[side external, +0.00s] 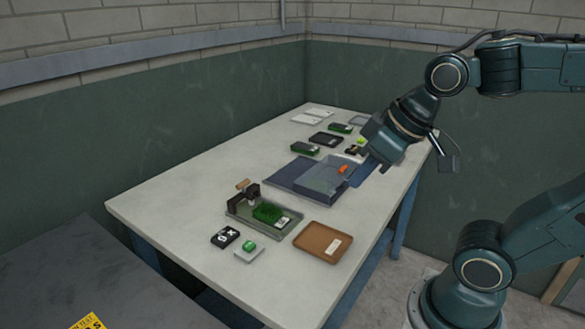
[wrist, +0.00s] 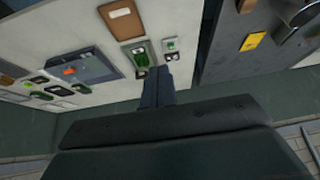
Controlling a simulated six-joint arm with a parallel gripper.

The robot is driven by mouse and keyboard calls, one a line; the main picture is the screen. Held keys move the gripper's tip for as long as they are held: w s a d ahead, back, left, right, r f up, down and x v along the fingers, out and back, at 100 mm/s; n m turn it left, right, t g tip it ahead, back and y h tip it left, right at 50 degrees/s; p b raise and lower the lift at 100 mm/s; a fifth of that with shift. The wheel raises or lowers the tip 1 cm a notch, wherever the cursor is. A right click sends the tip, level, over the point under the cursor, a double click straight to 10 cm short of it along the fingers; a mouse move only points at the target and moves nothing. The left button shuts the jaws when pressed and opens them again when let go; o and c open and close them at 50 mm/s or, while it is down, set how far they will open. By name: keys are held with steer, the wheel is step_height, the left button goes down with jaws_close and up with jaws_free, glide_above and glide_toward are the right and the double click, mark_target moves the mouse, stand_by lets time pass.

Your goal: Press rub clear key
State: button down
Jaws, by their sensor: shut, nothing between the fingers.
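A small pale box with a green key (side external: 249,246) sits near the table's front edge; it also shows in the wrist view (wrist: 171,44). A black block with white marks (side external: 225,238) lies just left of it, its marks too small to read surely. I cannot tell from any label which is the rub clear key. My gripper (side external: 360,174) is shut and empty, beside the blue-grey tray and well away from the green key. In the wrist view its fingers (wrist: 157,72) point toward the table.
A brown tray (side external: 312,250) lies to the right. The blue-grey tray (side external: 305,188) holds an orange piece (side external: 343,169). Several green and dark items stand at the back.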

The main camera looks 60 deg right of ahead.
steer(key=w+a+f+y, duration=0.2)
steer(key=w+f, duration=0.2)
steer(key=w, duration=0.8)
steer(key=m+t+y, duration=0.2)
steer(key=y, duration=0.1)
glide_above(253, 245)
step_height(253, 245, down, 9)
steer(key=shift+f, duration=0.15)
steer(key=shift+f, duration=0.2)
steer(key=shift+f, duration=4.2)
steer(key=shift+f, duration=0.15)
steer(key=shift+f, duration=0.3)
